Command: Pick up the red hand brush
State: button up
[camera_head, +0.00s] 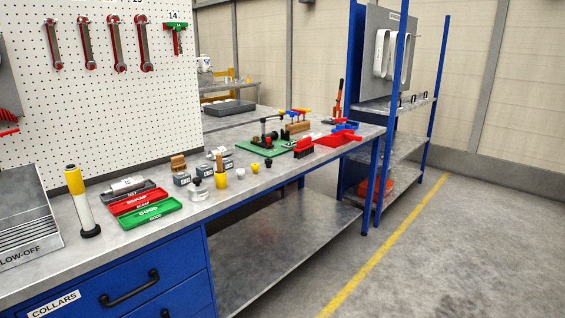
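A small red and black item (303,147) lies on the metal workbench (245,186) at its far right part, beside a green base plate. It looks like the red hand brush, but it is too small to be sure. It sits close to the left end of a red tray (338,139). My gripper is not in view.
The green plate (262,149) carries a black clamp. Red and green trays (150,214), grey blocks, yellow-topped parts and a white and yellow cylinder (82,203) stand nearer. A blue shelf rack (386,211) stands behind the bench end. The floor at right is clear.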

aim_at(305, 147)
jog(key=i, duration=1.25)
jog(key=i+j+z, duration=0.1)
jog(key=i+z, duration=0.25)
jog(key=i, duration=1.15)
